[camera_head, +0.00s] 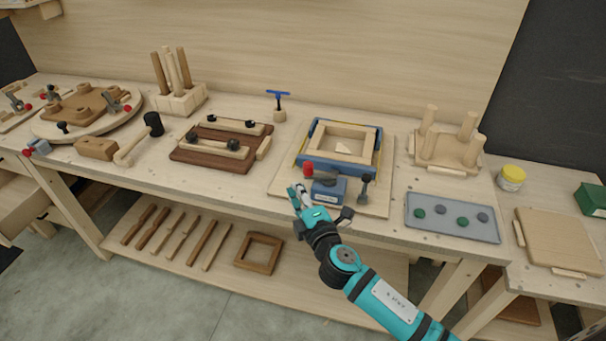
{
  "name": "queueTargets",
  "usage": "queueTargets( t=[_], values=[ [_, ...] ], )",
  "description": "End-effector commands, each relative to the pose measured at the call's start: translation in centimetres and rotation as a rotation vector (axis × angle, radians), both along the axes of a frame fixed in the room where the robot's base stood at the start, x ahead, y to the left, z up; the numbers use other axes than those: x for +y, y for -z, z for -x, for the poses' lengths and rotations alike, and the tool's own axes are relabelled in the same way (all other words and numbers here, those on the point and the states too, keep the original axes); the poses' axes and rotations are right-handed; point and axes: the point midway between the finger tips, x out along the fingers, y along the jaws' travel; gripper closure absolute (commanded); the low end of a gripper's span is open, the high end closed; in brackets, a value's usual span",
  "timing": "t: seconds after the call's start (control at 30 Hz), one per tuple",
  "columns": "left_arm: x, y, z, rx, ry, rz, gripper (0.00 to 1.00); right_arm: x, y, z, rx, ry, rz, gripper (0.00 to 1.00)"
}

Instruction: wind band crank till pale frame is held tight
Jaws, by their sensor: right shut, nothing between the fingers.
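The pale frame (351,129) lies flat on a board (284,183) on the bench, with a blue band holder (318,130) around it. A small pale triangular piece (343,149) lies inside the frame. The blue crank block (328,190) stands at the near side of the frame, with a dark crank arm and a red knob (308,169) at its left. My right gripper (297,190) is shut and empty, just below and left of the red knob and apart from it. My left gripper is not in view. How tight the band is cannot be told.
A grey tray (452,233) with several round pieces lies to the right. A pegged wooden stand (450,146) is behind it, with a yellow-lidded jar (512,177) farther right. A brown clamped panel (196,155) and a mallet (146,131) lie left.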

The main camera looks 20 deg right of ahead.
Motion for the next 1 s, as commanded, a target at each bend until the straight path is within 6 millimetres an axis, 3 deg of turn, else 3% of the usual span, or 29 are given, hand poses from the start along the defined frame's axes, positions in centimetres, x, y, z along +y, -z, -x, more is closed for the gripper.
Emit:
queueTargets(
  t=[0.1,0.3,0.77,1.0],
  values=[
    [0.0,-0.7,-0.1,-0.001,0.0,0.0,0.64,-0.7,-0.2,-2.0,0.001,0.003,0.004,1.0],
    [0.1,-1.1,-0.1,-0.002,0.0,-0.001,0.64,-2.2,-0.1,-3.7,0.0,0.001,0.001,1.0],
    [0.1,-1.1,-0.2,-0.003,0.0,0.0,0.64,-2.6,0.1,-4.1,0.0,0.002,0.0,1.0],
    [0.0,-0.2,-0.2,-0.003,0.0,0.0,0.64,-3.0,0.1,-5.3,-0.002,0.085,-0.002,1.0]
  ],
)
